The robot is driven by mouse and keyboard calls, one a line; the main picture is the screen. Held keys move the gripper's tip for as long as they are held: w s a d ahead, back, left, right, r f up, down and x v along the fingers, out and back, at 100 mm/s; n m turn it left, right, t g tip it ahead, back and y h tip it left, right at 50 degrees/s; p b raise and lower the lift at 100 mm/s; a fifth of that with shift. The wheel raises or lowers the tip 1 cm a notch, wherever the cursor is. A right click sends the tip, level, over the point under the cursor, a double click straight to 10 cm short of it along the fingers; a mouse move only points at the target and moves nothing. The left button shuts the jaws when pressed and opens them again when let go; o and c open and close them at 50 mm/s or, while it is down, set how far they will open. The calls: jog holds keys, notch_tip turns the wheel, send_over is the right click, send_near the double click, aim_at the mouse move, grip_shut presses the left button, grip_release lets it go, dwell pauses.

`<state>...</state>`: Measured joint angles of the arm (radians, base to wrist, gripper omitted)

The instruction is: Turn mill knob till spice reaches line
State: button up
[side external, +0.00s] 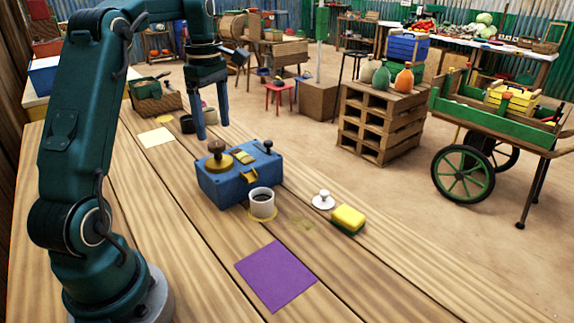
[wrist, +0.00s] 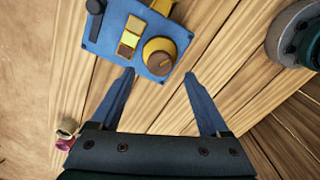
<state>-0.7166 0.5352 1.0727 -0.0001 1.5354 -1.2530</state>
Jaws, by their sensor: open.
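The mill (side external: 240,182) is a blue box on the wooden table. Its brown knob (side external: 216,147) sits on a yellow disc on top, and it also shows in the wrist view (wrist: 159,64). A white cup (side external: 262,208) with a dark inside stands at the mill's front, on a yellow ring. The spice level and any line on the cup cannot be made out. My gripper (side external: 212,131) is open and empty, pointing down near the knob. In the wrist view its fingertips (wrist: 160,73) lie on either side of the knob's near edge, apart from it.
A white knobbed lid (side external: 323,200) and a yellow-green sponge (side external: 348,219) lie right of the cup. A purple mat (side external: 276,275) lies in front, with bare table around it.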

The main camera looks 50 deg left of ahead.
aim_at(216, 143)
jog(key=shift+f, duration=2.1)
jog(key=shift+c, duration=0.3)
grip_shut()
jog(key=shift+m, duration=2)
jog(key=shift+o, duration=0.3)
grip_release()
jog(key=shift+r, duration=2.6)
